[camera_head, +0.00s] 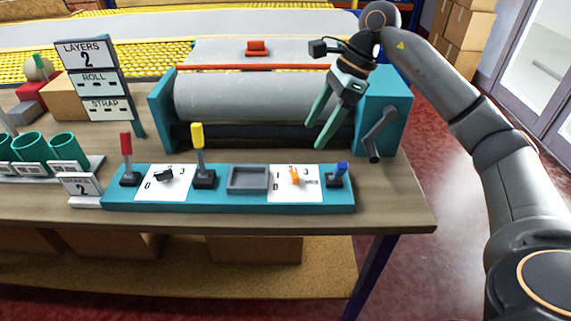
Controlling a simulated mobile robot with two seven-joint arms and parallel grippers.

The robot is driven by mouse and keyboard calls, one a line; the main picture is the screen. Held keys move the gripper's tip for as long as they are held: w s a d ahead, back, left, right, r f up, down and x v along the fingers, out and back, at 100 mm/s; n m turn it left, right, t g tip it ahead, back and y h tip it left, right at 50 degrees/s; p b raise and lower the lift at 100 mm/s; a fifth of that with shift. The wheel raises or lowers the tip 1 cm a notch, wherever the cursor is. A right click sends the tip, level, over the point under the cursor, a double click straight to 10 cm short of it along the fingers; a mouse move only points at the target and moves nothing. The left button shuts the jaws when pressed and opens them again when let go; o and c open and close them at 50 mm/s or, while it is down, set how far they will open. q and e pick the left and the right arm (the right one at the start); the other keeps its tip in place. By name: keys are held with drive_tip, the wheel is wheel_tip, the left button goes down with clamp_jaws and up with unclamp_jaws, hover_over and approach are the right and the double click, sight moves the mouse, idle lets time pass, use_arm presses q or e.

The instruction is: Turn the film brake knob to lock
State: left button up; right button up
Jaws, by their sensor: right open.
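A teal control panel (225,203) lies along the front of the wooden table. It bears a black knob (164,175) on a white numbered dial at left and an orange knob (295,176) on a similar dial at right. I cannot read which one is the film brake knob. My right gripper (316,137) is open and empty, its green fingers pointing down in front of the grey roller, above and behind the orange knob and apart from it. My left gripper is not in view.
Red (126,160), yellow (198,155) and blue (341,170) levers stand on the panel, with a grey tray (247,180) between the dials. The roller (250,97) and its crank (380,137) are behind. A sign (97,82) and green cups (66,150) stand left.

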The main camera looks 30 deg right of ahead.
sight(296, 172)
drive_tip(key=shift+h, duration=0.3)
drive_tip(key=x, duration=0.3)
drive_tip(key=b+x, duration=0.1)
drive_tip(key=x, duration=0.3)
drive_tip(key=d+x, duration=0.1)
drive_tip(key=x, duration=0.2)
drive_tip(key=shift+a+f, duration=0.1)
drive_tip(key=shift+f, duration=0.25)
drive_tip(key=shift+w+a+f, duration=0.1)
drive_tip(key=shift+a+f, duration=0.15)
drive_tip(key=shift+f, duration=0.35)
drive_tip(key=shift+c, duration=0.2)
clamp_jaws()
